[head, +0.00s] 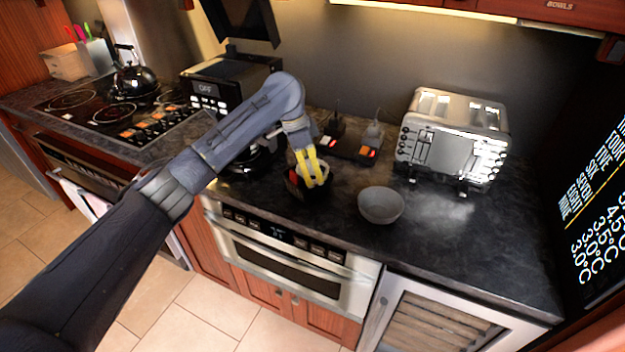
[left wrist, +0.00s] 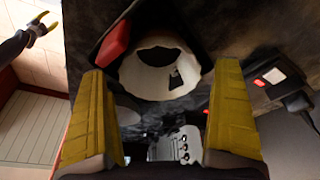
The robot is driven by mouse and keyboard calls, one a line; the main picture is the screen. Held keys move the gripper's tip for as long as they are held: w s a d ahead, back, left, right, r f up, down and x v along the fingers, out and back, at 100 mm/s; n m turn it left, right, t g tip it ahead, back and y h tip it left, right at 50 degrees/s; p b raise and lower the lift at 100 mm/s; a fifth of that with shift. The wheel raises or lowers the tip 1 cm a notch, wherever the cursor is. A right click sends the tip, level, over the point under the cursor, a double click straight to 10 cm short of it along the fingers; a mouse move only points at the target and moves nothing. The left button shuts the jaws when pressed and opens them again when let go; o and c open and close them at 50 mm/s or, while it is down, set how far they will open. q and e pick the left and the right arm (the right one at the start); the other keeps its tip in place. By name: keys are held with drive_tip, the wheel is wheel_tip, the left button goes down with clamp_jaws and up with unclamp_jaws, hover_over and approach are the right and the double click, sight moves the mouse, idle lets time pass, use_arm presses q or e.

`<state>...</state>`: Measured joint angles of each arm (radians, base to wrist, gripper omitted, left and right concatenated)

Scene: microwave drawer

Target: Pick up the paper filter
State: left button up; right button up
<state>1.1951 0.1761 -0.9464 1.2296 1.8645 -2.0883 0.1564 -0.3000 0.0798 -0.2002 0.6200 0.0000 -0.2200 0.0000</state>
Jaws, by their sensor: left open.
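The white paper filter (left wrist: 158,68) shows in the left wrist view as a round cup with a dark opening, seated in a dark holder (left wrist: 199,30) with a red part (left wrist: 115,42). In the head view the holder (head: 294,186) sits on the counter, largely covered by my left gripper. My left gripper (head: 312,178) points down over the holder with its yellow fingers. In the left wrist view its fingers (left wrist: 157,115) are wide apart, with the filter ahead between them and nothing gripped. My right gripper (left wrist: 43,27) shows small at the top left there, its fingers apart and empty.
A grey bowl (head: 380,206) stands right of my left gripper on the dark counter (head: 440,240). A silver toaster (head: 455,138) is at the right, and a dark scale-like device (head: 352,149) lies behind. A black coffee machine (head: 225,88) and stove (head: 120,112) are at the left.

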use_arm(q)
drive_tip(key=shift+f, duration=0.1)
drive_tip(key=c, duration=1)
drive_tip(key=shift+c, duration=0.2)
wheel_tip(320, 180, up, 20)
idle(0.5)
